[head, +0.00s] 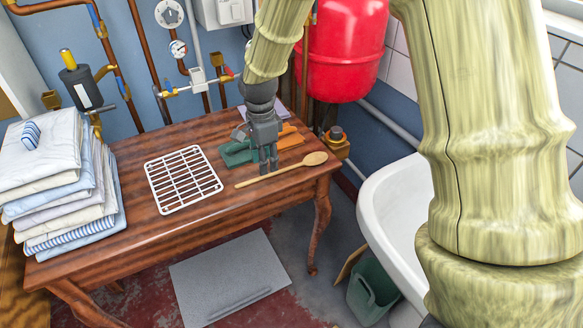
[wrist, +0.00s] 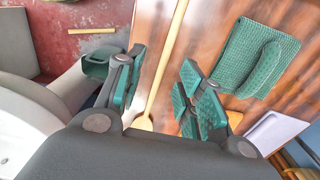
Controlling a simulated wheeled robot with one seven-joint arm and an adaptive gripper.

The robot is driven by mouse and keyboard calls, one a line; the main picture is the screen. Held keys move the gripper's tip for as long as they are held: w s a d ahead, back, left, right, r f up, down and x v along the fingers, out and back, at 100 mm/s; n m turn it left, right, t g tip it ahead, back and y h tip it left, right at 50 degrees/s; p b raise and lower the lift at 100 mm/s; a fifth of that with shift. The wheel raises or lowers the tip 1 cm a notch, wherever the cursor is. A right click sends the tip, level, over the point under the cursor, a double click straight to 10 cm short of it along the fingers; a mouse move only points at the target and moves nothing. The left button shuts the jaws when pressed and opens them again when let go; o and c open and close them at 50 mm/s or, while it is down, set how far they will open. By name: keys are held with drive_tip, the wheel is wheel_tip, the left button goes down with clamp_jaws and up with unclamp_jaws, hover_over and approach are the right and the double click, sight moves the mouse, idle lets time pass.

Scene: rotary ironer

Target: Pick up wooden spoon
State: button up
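The wooden spoon (head: 290,168) lies on the brown wooden table (head: 150,235) near its front right edge, its bowl to the right. My gripper (head: 268,168) is over the spoon with its fingers pointing down. In the wrist view my gripper (wrist: 163,88) is open, and the spoon's handle (wrist: 166,62) runs through the gap between the two fingers. Part of the spoon's bowl shows low in that gap, the rest hidden by the gripper body. I cannot tell whether a finger touches the spoon.
A green ridged object (head: 237,153) and an orange item (head: 291,139) lie close behind the gripper. A white rack (head: 183,180) is left of the spoon. Folded linens (head: 62,185) are stacked at the table's left. A white basin (head: 395,215) and green bucket (head: 371,292) stand right of the table.

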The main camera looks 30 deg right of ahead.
sight(283, 170)
drive_tip(key=shift+w+a+f, duration=0.1)
drive_tip(key=shift+w+f, duration=0.05)
drive_tip(key=shift+f, duration=1.15)
drive_tip(key=shift+w+a+f, duration=0.1)
drive_tip(key=shift+w+f, duration=0.05)
drive_tip(key=shift+f, duration=1.1)
drive_tip(key=shift+c, duration=0.5)
clamp_jaws()
